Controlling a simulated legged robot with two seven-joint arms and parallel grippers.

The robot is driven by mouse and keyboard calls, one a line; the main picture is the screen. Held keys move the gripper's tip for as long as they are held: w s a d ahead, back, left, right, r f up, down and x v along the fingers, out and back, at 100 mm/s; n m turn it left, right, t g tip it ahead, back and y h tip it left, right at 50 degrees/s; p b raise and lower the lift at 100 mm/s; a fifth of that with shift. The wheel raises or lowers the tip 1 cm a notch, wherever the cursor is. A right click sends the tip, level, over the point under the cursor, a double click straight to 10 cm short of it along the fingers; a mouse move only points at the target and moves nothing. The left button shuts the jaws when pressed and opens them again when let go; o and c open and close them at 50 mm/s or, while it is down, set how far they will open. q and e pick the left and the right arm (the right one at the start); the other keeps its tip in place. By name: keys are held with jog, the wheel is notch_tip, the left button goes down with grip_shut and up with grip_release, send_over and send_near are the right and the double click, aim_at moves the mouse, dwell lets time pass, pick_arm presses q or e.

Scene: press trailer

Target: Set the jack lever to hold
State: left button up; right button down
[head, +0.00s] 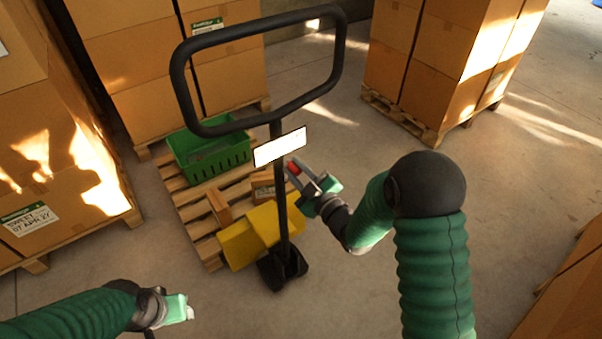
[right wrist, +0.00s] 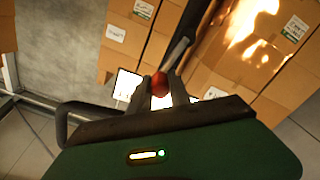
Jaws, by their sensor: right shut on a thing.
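The pallet jack's black loop handle (head: 337,60) stands upright in the middle of the head view, with a white plate (head: 279,147) on its post (head: 281,195). The jack lever shows as a red knob (head: 293,168) just right of the post, below the plate. My right gripper (head: 305,180) is shut on the red knob. In the right wrist view the knob (right wrist: 159,84) sits between the two fingers, and part of the handle loop (right wrist: 80,118) shows at left. My left gripper (head: 184,309) is low at the left, away from the jack; its finger gap is unclear.
The jack's yellow body (head: 245,238) meets a wooden pallet (head: 190,205) holding a green crate (head: 209,152) and small boxes. Stacked cartons on pallets stand at left (head: 55,150), behind (head: 130,60) and at back right (head: 440,75). Concrete floor (head: 500,190) is clear at right.

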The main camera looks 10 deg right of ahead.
jog(key=shift+s+a+n+b, duration=0.15)
jog(key=shift+a+n+b, duration=0.35)
jog(key=shift+n, duration=0.3)
jog(key=shift+a, duration=0.1)
